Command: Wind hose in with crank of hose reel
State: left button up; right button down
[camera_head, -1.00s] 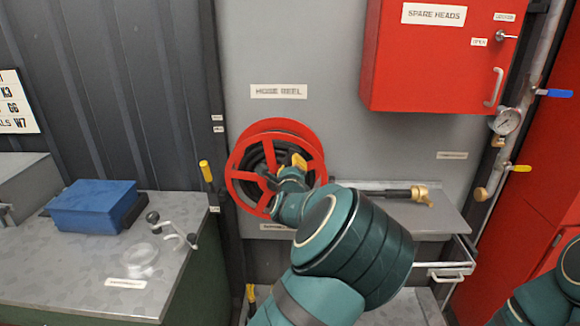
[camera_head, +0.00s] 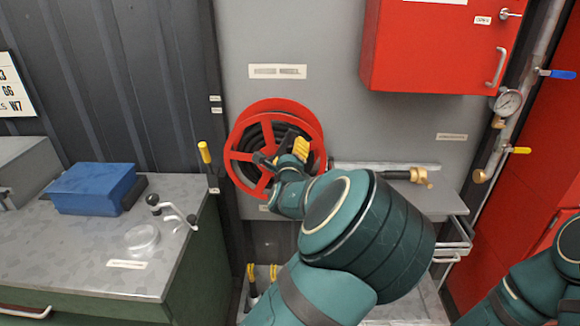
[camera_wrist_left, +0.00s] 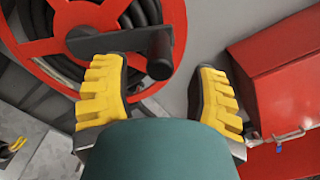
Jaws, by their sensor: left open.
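The red hose reel (camera_head: 236,155), wound with black hose, is mounted on the grey wall panel; it also fills the upper left of the left wrist view (camera_wrist_left: 178,20). Its crank has a dark flat arm and a black cylindrical handle (camera_wrist_left: 160,55). My left gripper (camera_head: 288,147) is in front of the reel and hides part of it. In the left wrist view its yellow finger pads (camera_wrist_left: 158,92) are apart, with the handle between and just ahead of them, nearer the left pad. Contact cannot be told. A brass-ended black nozzle (camera_head: 420,177) lies right of the reel. My right gripper is out of view.
A red cabinet (camera_head: 430,50) hangs at upper right, beside a pipe with a gauge (camera_head: 508,102) and valve levers. A worktop at left holds a blue box (camera_head: 92,188) and a small crank-like part (camera_head: 175,211). A grey shelf is right of the reel.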

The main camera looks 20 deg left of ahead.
pick_arm(q)
jog(key=v, duration=0.8)
jog(key=shift+s, duration=0.25)
jog(key=shift+d, duration=0.1)
